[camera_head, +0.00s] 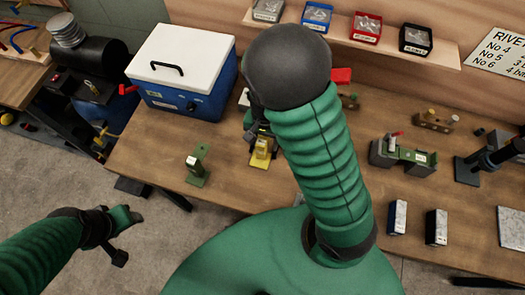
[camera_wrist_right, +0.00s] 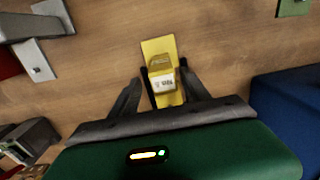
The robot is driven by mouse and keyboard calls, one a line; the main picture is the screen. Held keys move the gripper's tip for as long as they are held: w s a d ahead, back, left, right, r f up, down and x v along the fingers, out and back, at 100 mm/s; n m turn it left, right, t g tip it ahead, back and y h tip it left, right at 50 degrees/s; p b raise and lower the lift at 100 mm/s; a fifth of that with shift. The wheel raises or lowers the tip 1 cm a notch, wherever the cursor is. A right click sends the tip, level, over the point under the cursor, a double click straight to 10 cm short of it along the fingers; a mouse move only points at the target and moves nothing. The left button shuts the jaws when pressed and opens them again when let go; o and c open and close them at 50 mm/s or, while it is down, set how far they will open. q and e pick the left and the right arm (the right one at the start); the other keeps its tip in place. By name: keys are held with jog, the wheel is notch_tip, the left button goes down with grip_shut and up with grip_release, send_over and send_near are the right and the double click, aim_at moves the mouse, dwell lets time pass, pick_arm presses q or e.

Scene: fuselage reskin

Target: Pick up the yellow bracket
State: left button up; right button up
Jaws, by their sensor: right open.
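The yellow bracket (camera_head: 261,159) stands on the wooden table, partly hidden behind my right arm and gripper in the head view. In the right wrist view the yellow bracket (camera_wrist_right: 158,48) has a flat plate and a raised block with a white label. My right gripper (camera_wrist_right: 161,76) is open, with one finger on each side of the bracket's labelled block. I cannot tell whether the fingers touch it. In the head view my right gripper (camera_head: 257,131) is just above the bracket. My left gripper (camera_head: 123,216) is off the table at the left, its jaws unclear.
A green bracket (camera_head: 197,167) stands to the left of the yellow one. A blue cooler with a white lid (camera_head: 183,62) is behind. A green fixture (camera_head: 403,156) and two small boxes (camera_head: 437,227) are at the right. A shelf (camera_head: 362,38) with bins runs along the back.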

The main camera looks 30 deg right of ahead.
aim_at(257, 145)
jog(key=shift+s+d+f, duration=0.1)
jog(key=shift+s+f, duration=0.1)
jog(key=shift+f, duration=0.6)
jog(key=shift+s+f, duration=0.15)
jog(key=shift+f, duration=0.05)
jog(key=a, duration=0.2)
jog(key=shift+w+a+r, duration=0.2)
jog(key=shift+a, duration=0.2)
jog(key=shift+c, duration=0.8)
jog(key=shift+a, duration=0.15)
jog(key=shift+c, duration=2.6)
jog(key=shift+d, duration=0.4)
jog(key=shift+c, duration=1.1)
jog(key=shift+d, duration=0.35)
jog(key=shift+c, duration=1.3)
jog(key=shift+s+d+f, duration=0.1)
jog(key=shift+d+f, duration=0.05)
jog(key=shift+d, duration=0.15)
grip_shut()
jog(key=shift+a, duration=0.65)
pick_arm(q)
jog(key=shift+s+a+f, duration=0.2)
jog(key=shift+s+a, duration=0.05)
jog(key=shift+a, duration=0.5)
jog(key=shift+d, duration=0.25)
pick_arm(e)
jog(key=shift+d, duration=0.3)
pick_arm(q)
jog(key=shift+a, duration=0.1)
